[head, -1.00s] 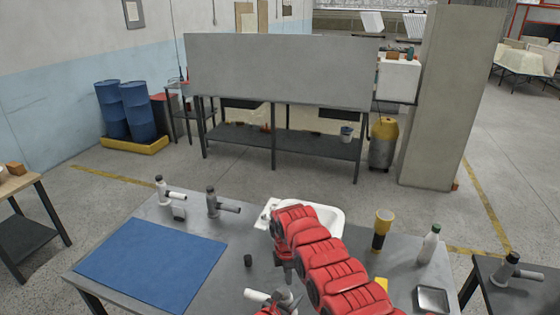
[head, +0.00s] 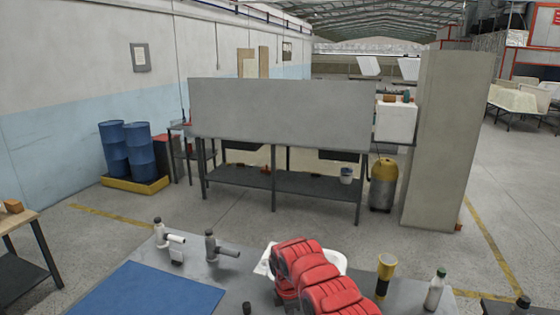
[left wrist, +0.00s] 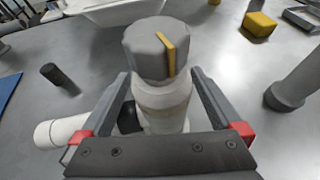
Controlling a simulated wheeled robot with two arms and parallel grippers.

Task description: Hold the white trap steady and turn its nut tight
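The white trap (left wrist: 162,103) stands upright on the grey bench in the left wrist view, its grey nut (left wrist: 152,52) on top with a yellow stripe.
On the bench stand another white trap (head: 167,240), a grey trap (head: 220,248), a yellow-and-black cup (head: 384,275) and a bottle (head: 435,290). A white basin (head: 335,262) lies behind my arm. A blue mat (head: 150,292) covers the left side. A yellow block (left wrist: 259,25) is behind right.

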